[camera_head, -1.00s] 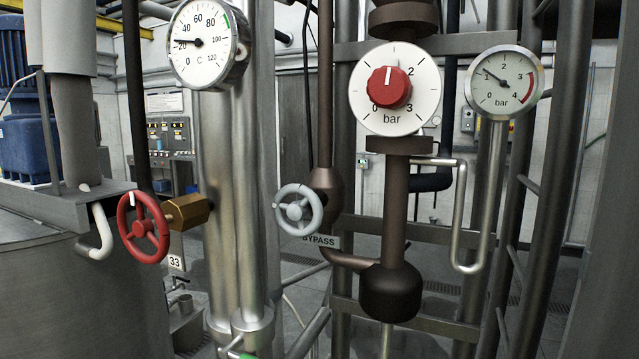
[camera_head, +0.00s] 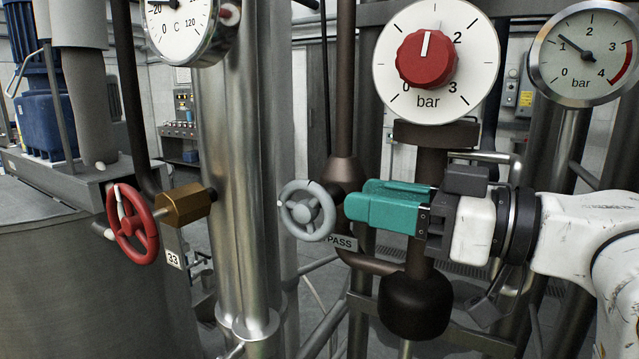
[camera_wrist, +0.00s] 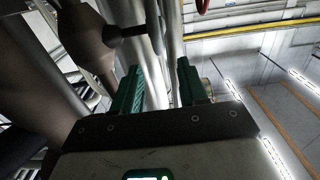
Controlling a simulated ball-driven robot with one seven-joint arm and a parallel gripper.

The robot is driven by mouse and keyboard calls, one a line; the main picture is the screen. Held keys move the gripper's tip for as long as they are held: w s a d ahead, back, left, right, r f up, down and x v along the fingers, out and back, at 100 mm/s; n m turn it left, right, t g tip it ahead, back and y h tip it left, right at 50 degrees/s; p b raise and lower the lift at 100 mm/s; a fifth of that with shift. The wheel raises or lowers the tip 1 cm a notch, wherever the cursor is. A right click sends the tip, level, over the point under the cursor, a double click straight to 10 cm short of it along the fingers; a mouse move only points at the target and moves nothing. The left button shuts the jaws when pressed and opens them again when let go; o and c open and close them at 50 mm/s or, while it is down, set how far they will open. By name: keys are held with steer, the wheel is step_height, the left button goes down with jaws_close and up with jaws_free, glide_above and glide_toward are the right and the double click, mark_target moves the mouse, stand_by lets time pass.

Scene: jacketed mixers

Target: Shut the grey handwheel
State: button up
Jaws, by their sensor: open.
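What looks like the wheel's edge (camera_wrist: 154,22) shows beyond the fingertips there.
A red handwheel (camera_head: 133,224) on a brass fitting (camera_head: 184,205) is to the left, beyond thick steel pipes (camera_head: 233,190). A bar dial with a red knob (camera_head: 427,58) and a pressure gauge (camera_head: 586,52) are above my arm. A dark pipe bulb (camera_head: 413,305) is below my gripper.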

mark_target(325, 191)
steer(key=p+x, duration=0.1)
steer(key=x, duration=0.6)
steer(key=shift+w+a, duration=0.25)
steer(key=shift+w, duration=0.05)
jaws_close()
